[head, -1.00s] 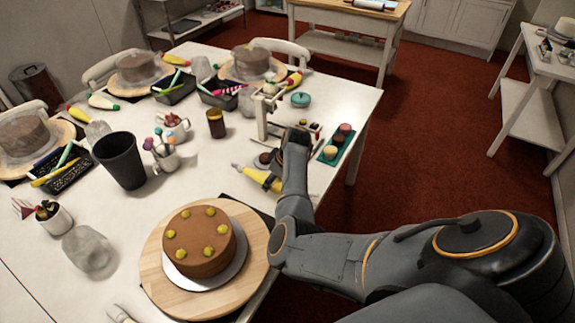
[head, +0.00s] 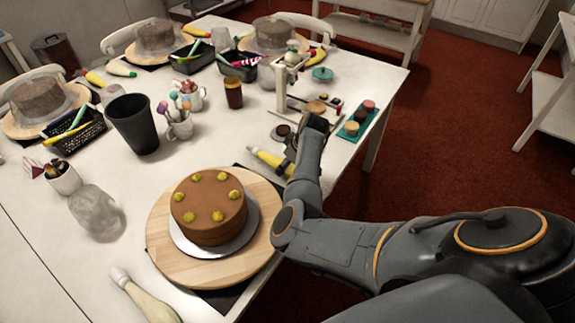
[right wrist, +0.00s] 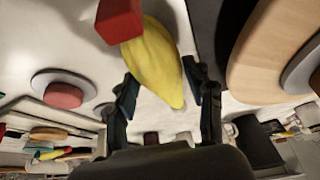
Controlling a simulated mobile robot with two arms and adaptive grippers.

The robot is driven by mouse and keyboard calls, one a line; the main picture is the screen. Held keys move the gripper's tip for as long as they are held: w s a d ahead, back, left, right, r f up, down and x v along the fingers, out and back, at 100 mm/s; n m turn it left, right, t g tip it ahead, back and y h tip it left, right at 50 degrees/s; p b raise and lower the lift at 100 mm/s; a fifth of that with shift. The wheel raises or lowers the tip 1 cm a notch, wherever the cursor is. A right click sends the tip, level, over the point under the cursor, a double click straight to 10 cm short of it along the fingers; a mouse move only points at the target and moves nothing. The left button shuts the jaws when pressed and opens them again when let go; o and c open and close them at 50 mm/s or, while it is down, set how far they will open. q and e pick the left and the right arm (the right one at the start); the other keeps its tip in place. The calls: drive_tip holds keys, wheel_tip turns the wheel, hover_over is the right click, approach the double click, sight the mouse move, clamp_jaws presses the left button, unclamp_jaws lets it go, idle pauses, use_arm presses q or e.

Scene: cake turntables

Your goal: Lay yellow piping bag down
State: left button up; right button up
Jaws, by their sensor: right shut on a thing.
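The yellow piping bag (head: 266,159) is at the table's right side in the head view, beyond the cake, its pale tip pointing left. My right gripper (head: 287,160) is around the bag, its fingers partly hidden by my own arm. In the right wrist view the bag's yellow body (right wrist: 155,62) lies between the two fingers (right wrist: 162,88), with a red end (right wrist: 120,20) at the top. The gripper is shut on it. The bag is low over the table (head: 215,135); I cannot tell whether it touches. My left gripper is not in view.
A chocolate cake (head: 208,210) stands on a wooden turntable (head: 165,245) in front of the bag. A white stand (head: 281,88), dark discs (head: 282,131) and a teal tray (head: 348,137) are beyond it. A cream piping bag (head: 150,300) lies at the front. Clear tabletop lies left of the bag.

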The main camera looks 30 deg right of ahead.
drive_tip(key=shift+f, duration=0.45)
idle(0.4)
drive_tip(key=o, duration=0.8)
drive_tip(key=v, duration=1.2)
drive_tip(key=shift+s, duration=0.1)
